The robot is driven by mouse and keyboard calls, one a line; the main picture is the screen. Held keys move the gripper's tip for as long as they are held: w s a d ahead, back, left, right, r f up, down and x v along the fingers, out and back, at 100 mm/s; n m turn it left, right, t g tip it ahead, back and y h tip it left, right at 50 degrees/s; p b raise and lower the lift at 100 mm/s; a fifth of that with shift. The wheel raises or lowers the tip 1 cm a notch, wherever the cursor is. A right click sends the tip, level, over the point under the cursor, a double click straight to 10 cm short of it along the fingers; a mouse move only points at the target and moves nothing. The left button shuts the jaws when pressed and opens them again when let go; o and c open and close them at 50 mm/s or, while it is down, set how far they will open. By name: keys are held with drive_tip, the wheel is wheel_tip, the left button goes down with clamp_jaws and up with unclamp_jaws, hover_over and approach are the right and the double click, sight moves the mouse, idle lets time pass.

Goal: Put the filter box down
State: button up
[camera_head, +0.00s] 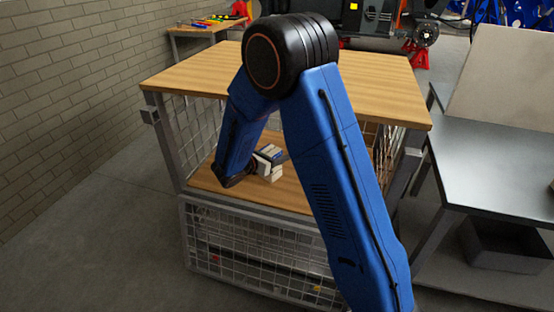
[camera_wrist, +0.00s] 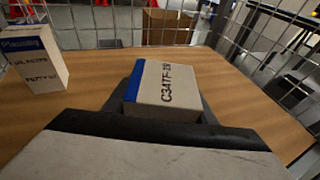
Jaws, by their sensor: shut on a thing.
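A white filter box (camera_wrist: 167,88) with a blue stripe and black print reading roughly "C34TF" is between the dark fingers of my gripper (camera_wrist: 163,92) in the wrist view. My gripper is shut on it, low over the wooden shelf (camera_wrist: 235,88). I cannot tell whether the box touches the wood. In the head view my arm reaches into the caged cart, and its gripper end (camera_head: 256,166) is beside small pale boxes (camera_head: 272,174) on the shelf (camera_head: 285,195). My arm hides part of this area.
A second white and blue box (camera_wrist: 36,68) stands at the left of the wrist view. Wire mesh (camera_wrist: 70,25) bounds the shelf, and a brown carton (camera_wrist: 168,27) is behind it. The cart's wooden top (camera_head: 375,85) is overhead. A metal table (camera_head: 495,160) stands right.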

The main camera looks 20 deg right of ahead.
drive_tip(key=shift+f, duration=0.85)
drive_tip(key=shift+f, duration=0.15)
drive_tip(key=o, duration=1.5)
drive_tip(key=v, duration=1.2)
